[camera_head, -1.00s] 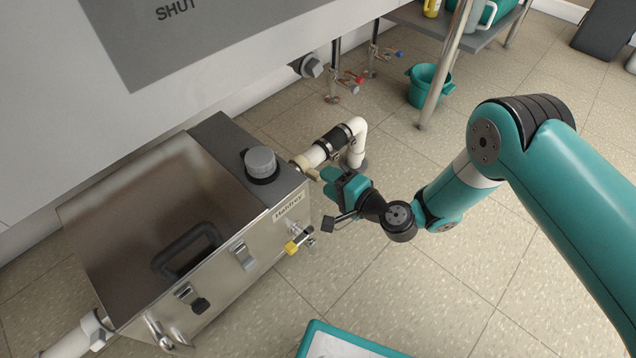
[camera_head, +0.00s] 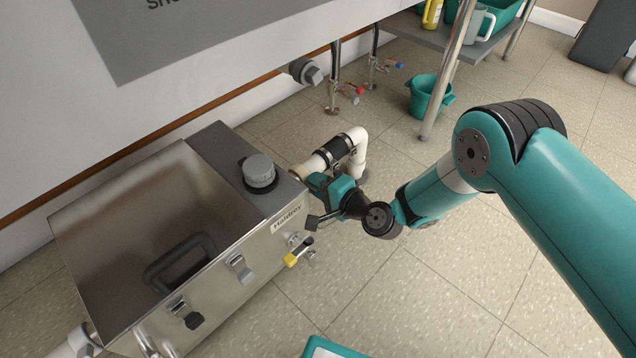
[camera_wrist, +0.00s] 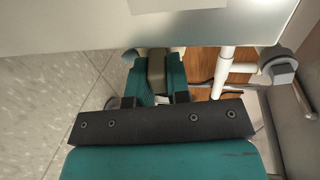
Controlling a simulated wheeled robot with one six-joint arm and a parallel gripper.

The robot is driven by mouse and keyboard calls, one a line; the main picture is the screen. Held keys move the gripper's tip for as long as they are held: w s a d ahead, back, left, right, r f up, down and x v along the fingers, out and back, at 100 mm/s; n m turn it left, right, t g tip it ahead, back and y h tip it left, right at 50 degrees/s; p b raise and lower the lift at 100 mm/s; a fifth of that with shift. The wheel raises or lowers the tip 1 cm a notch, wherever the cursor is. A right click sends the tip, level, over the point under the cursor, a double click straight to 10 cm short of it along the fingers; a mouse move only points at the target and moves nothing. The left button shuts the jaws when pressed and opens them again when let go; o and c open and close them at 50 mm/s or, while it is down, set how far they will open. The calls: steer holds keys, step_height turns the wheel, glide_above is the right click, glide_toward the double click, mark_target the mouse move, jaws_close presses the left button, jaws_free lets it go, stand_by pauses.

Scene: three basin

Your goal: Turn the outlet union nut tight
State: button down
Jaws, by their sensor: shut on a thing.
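The outlet union nut (camera_head: 301,172) is a tan fitting at the right end of the steel box (camera_head: 262,232), where the white outlet pipe (camera_head: 322,162) begins. My gripper (camera_head: 316,182) is at this joint, and its fingers hide part of the nut. In the wrist view my gripper (camera_wrist: 157,82) has its two teal fingers closed on a grey-brown piece (camera_wrist: 157,66), which appears to be part of the nut. How far the nut is turned cannot be seen.
The large basin (camera_head: 200,60) overhangs behind. A teal bucket (camera_head: 428,97) stands behind the pipe. Floor at lower right is free.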

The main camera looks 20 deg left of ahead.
steer(key=shift+r+p, duration=0.6)
steer(key=shift+p, duration=0.55)
steer(key=h+p, duration=0.1)
steer(key=r+g+h+p, duration=0.1)
steer(key=p, duration=0.1)
steer(key=shift+a, duration=0.2)
steer(key=h+p, duration=0.1)
steer(key=p, duration=0.1)
steer(key=shift+w+a+r+g+p, duration=0.1)
steer(key=shift+a+r+g+p, duration=0.1)
steer(key=shift+g+p, duration=0.1)
steer(key=shift+f+h, duration=0.1)
steer(key=shift+h, duration=0.5)
steer(key=shift+w+f, duration=0.1)
steer(key=shift+f, duration=0.05)
steer(key=c, duration=1.1)
jaws_free()
